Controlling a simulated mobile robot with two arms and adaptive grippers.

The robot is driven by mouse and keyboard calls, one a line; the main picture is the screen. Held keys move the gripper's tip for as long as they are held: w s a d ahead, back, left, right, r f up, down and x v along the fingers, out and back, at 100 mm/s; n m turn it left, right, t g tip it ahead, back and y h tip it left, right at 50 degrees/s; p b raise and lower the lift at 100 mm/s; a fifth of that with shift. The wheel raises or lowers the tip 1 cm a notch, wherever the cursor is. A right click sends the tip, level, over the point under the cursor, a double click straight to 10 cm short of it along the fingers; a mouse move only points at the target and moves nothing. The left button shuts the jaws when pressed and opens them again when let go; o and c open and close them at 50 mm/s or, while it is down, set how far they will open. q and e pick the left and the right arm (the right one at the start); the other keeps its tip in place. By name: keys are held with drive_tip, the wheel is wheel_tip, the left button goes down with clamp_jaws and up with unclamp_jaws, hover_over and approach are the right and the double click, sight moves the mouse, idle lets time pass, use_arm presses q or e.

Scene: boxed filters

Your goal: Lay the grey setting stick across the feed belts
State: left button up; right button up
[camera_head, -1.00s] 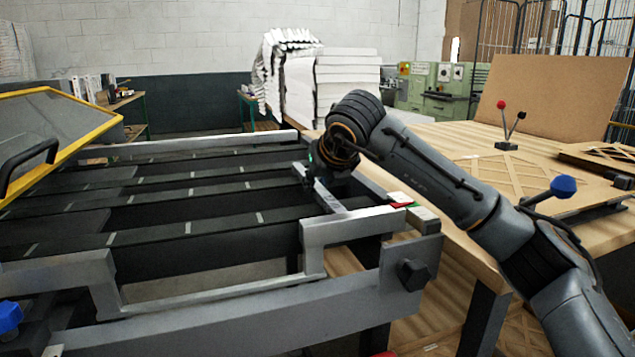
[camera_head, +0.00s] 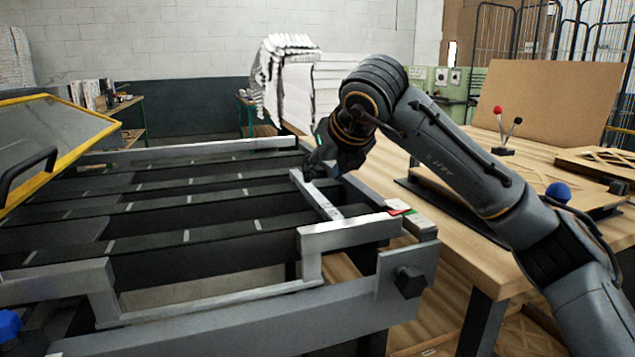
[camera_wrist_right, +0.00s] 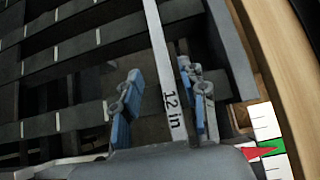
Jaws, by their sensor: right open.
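The grey setting stick (camera_head: 317,194) is a slim light bar near the right end of the dark feed belts (camera_head: 180,237) in the head view. In the right wrist view the stick (camera_wrist_right: 164,62) carries the mark "12 in" and runs lengthwise between my fingers. My right gripper (camera_head: 316,170) is just over the stick's far part in the head view. In the wrist view this gripper (camera_wrist_right: 160,82) is open, its blue-grey fingers on either side of the stick with gaps. Whether the stick rests on the belts or the side frame is unclear. My left gripper is not in view.
A pale bracket (camera_head: 350,234) stands at the machine's near right corner, beside a small red, green and white block (camera_head: 398,207). A wooden table (camera_head: 480,235) lies to the right. A yellow-edged cover (camera_head: 60,140) is at the left. The belts are otherwise clear.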

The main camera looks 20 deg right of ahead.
drive_tip(key=shift+v, duration=2.35)
